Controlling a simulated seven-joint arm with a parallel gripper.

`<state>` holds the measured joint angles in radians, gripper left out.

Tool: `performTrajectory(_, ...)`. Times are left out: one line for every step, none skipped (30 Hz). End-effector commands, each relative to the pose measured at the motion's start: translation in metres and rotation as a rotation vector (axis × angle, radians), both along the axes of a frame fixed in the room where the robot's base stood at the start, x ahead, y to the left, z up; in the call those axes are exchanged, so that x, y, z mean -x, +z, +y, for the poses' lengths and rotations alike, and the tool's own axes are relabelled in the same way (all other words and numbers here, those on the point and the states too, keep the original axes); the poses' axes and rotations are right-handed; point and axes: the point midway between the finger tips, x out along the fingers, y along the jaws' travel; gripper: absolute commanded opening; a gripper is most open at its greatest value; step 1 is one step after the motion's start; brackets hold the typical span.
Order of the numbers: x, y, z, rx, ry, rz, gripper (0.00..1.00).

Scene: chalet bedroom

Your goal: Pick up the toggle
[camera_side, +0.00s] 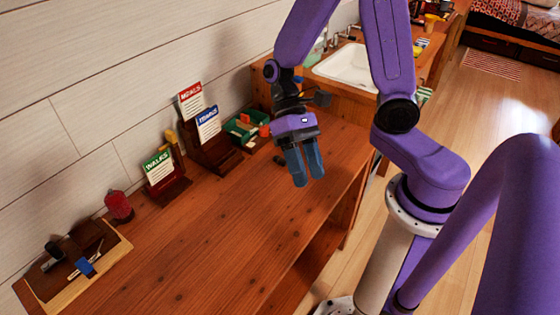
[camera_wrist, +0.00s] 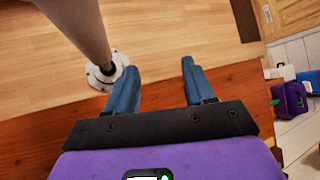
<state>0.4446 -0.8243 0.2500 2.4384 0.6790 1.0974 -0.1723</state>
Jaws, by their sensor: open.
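My gripper (camera_side: 306,178) hangs over the right part of the wooden desk (camera_side: 215,240), its blue fingers apart with nothing between them. In the wrist view the gripper (camera_wrist: 160,72) shows the same gap, with the desk's edge and the floor behind it. A small dark piece (camera_side: 280,160) lies on the desk just left of the fingers in the side view. It may be the toggle, but it is too small to tell. I see no toggle in the wrist view.
Card stands (camera_side: 166,175) and a green box (camera_side: 244,128) line the wall. A red jar (camera_side: 119,206) and a wooden tray (camera_side: 112,251) are at the left. A white sink (camera_side: 345,68) is behind my gripper. The desk's front middle is clear.

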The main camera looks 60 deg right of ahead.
Motion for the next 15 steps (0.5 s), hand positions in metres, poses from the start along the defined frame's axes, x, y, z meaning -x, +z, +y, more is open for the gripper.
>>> performTrajectory(-0.007, -0.002, 0.004, -0.011, -0.066, 0.04, 0.53)
performTrajectory(-0.011, -0.003, 0.006, -0.02, -0.105, 0.062, 0.53)
performTrajectory(-0.017, -0.004, 0.01, -0.032, -0.156, 0.089, 0.53)
performTrajectory(-0.022, -0.005, 0.012, -0.042, -0.196, 0.108, 0.53)
performTrajectory(-0.026, -0.006, 0.015, -0.053, -0.234, 0.128, 0.53)
performTrajectory(-0.033, -0.007, 0.017, -0.066, -0.288, 0.156, 0.53)
performTrajectory(-0.037, -0.008, 0.019, -0.077, -0.327, 0.174, 0.53)
performTrajectory(-0.043, -0.009, 0.021, -0.089, -0.368, 0.192, 0.53)
performTrajectory(-0.05, -0.011, 0.023, -0.104, -0.421, 0.216, 0.53)
performTrajectory(-0.055, -0.012, 0.024, -0.117, -0.462, 0.232, 0.53)
performTrajectory(-0.06, -0.013, 0.026, -0.128, -0.502, 0.251, 0.53)
performTrajectory(-0.068, -0.015, 0.027, -0.145, -0.557, 0.272, 0.53)
performTrajectory(-0.074, -0.016, 0.027, -0.158, -0.598, 0.287, 0.53)
performTrajectory(-0.08, -0.018, 0.028, -0.172, -0.64, 0.302, 0.53)
performTrajectory(-0.088, -0.02, 0.028, -0.19, -0.696, 0.322, 0.53)
